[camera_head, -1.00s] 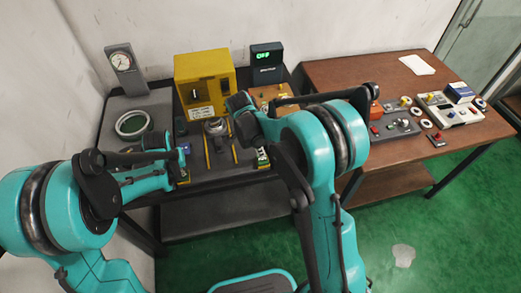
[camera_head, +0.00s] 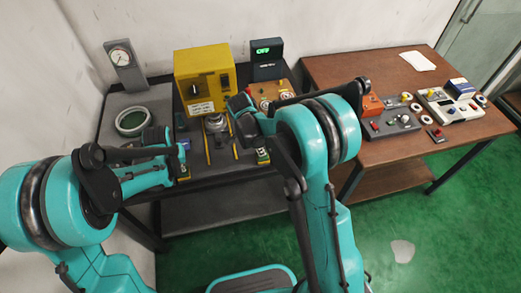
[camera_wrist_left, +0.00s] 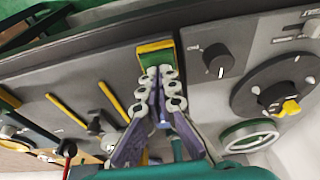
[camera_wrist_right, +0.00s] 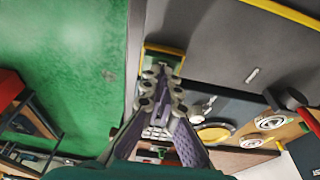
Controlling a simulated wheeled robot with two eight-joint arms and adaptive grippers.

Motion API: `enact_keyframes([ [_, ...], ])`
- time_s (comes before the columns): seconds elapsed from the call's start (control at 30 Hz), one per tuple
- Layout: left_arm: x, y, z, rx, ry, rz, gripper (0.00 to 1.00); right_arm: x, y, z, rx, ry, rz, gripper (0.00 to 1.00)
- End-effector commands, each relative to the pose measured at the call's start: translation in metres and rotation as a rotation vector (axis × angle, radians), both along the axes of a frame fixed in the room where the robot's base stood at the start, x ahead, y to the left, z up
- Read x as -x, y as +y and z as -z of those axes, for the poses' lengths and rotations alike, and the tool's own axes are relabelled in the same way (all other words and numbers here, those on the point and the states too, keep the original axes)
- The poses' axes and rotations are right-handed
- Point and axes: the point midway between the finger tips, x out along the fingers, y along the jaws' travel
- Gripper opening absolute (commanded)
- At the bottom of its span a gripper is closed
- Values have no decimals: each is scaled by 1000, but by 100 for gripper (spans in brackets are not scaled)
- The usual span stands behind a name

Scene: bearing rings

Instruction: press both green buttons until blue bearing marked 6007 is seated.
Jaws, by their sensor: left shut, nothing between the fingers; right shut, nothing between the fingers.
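The left green button (camera_wrist_left: 157,58) sits in a yellow-edged box at the front of the dark bench. My left gripper (camera_wrist_left: 160,72) is shut and empty, its tips over the near part of that button. The right green button (camera_wrist_right: 161,60) is in a similar box by the bench edge. My right gripper (camera_wrist_right: 163,72) is shut and empty, its tips at that box. I cannot tell whether either gripper touches its button. The yellow press housing (camera_head: 204,72) stands behind, with a grey round part (camera_head: 215,122) at its foot. I cannot make out a blue bearing or the 6007 mark.
A display (camera_head: 265,51) behind the press has green lettering, apparently OFF. A dial gauge (camera_head: 121,58) and a pale ring (camera_head: 132,121) are at the bench's left. The brown table (camera_head: 365,72) on the right holds several control boxes and small parts. My right arm covers part of the bench.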

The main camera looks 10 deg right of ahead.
Motion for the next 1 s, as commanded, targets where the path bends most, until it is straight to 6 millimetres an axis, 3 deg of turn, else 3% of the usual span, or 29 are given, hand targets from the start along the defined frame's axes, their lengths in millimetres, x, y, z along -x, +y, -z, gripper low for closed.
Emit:
enact_keyframes([
  [1.0,0,0,9,0,0,0,0,0,0,6,0,0,0,0],
])
